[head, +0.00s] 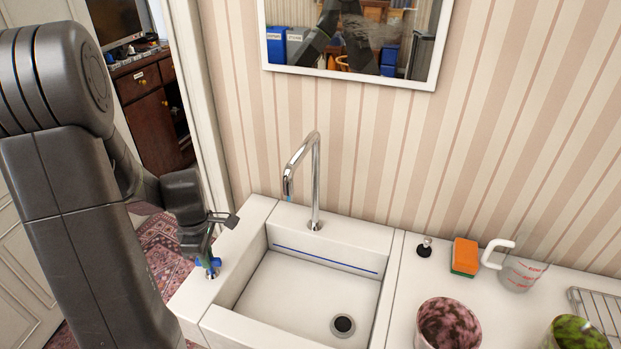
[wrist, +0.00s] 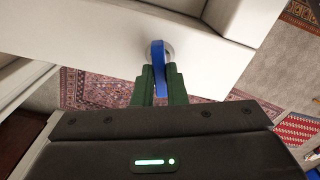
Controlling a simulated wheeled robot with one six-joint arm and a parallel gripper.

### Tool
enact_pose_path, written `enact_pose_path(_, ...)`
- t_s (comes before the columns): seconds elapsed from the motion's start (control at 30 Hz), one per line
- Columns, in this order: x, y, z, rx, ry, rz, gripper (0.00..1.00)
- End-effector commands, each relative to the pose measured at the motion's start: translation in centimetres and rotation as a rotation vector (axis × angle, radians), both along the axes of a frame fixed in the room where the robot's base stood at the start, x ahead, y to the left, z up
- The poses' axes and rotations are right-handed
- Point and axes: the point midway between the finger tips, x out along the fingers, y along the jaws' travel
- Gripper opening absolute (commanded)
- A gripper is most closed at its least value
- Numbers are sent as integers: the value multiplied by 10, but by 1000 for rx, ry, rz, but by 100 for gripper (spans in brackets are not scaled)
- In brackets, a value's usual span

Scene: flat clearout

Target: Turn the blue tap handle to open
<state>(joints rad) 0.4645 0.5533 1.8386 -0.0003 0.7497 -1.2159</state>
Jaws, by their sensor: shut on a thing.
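The blue tap handle (head: 214,262) sits on the left rim of the white sink (head: 235,258). In the wrist view the blue handle (wrist: 158,66) stands between the green fingertips, its round metal base behind it on the white surface. My gripper (head: 206,256) is shut on the handle, and its fingers also show in the wrist view (wrist: 160,84). The chrome tap spout (head: 314,180) rises at the back of the sink and bends over to the left. A small blue patch shows at its mouth; I cannot tell whether water runs.
A plug (head: 425,247), an orange sponge (head: 465,256), a measuring jug (head: 520,272), a pink mottled cup (head: 448,325), a green mottled cup (head: 578,334) and a wire rack (head: 598,308) stand on the right counter. The basin is empty. A mirror (head: 350,77) hangs above.

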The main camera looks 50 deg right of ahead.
Motion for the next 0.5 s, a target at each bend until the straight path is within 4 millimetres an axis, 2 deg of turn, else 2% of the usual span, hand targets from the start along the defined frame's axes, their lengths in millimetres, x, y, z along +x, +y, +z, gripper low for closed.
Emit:
enact_pose_path(0.37, 1, 0, 0, 0, -1, 45, 0)
enact_pose_path(0.5, 1, 0, 0, -1, -2, 123, 0)
